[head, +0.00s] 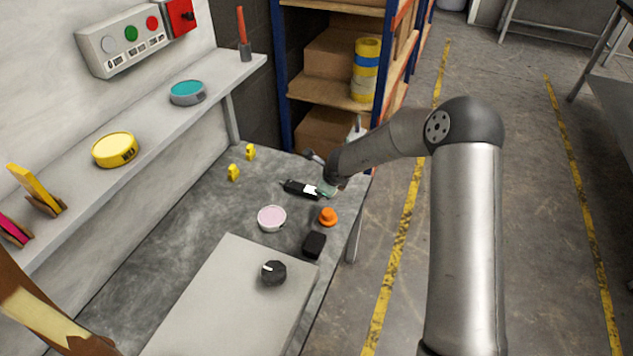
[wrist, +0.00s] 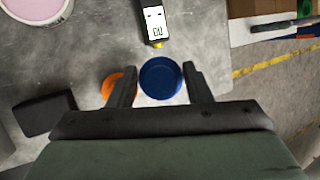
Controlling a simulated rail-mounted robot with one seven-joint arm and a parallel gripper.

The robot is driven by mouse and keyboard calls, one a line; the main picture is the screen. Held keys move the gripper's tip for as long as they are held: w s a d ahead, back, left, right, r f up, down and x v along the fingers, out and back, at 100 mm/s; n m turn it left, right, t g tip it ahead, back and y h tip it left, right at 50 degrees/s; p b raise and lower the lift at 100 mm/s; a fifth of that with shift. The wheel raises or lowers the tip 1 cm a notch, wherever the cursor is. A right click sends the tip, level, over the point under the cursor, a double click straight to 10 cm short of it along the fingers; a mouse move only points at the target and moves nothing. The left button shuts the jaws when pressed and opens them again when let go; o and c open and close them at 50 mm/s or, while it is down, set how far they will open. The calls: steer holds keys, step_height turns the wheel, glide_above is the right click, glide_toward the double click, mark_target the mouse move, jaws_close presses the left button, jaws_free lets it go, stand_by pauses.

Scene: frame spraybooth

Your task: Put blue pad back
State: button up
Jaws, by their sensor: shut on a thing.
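A round dark-blue thing (wrist: 161,77), which I take to be the blue pad, sits between the fingers of my gripper (wrist: 160,70) in the wrist view. The gripper is shut on it, one finger on each side. The gripper is over the grey bench near its right edge. I cannot make out the blue thing in the head view. On the wall shelf at the left, a yellow pad (head: 35,188) and a pink pad (head: 13,228) lean in small wooden holders.
Near my gripper lie a black meter (head: 302,189), a pink-topped tub (head: 272,218), an orange knob-shaped thing (head: 328,217) and a black block (head: 314,245). The shelf (head: 150,118) holds a yellow tin (head: 115,150) and a teal tin (head: 187,92).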

steer(key=shift+w+a+r+m, duration=0.1)
steer(key=shift+a+m, duration=0.1)
steer(key=shift+m, duration=0.4)
steer(key=a+r+m+g+b, duration=0.1)
steer(key=a+r+m+g, duration=0.15)
steer(key=r+m, duration=0.35)
steer(key=shift+m+t, duration=0.45)
steer(key=shift+m, duration=0.05)
steer(key=w+f, duration=0.3)
steer(key=w, duration=0.1)
steer(key=w+a+f, duration=0.1)
steer(key=w+f, duration=0.3)
steer(key=w+f+b, duration=0.1)
steer(key=w+f, duration=0.2)
steer(key=w, duration=0.1)
steer(key=shift+w+a+f, duration=0.2)
steer(key=shift+w+f, duration=0.1)
steer(key=shift+f, duration=0.05)
steer(key=shift+w+f, duration=0.2)
steer(key=shift+f, duration=1.55)
steer(key=shift+f, duration=0.15)
steer(key=o, duration=0.9)
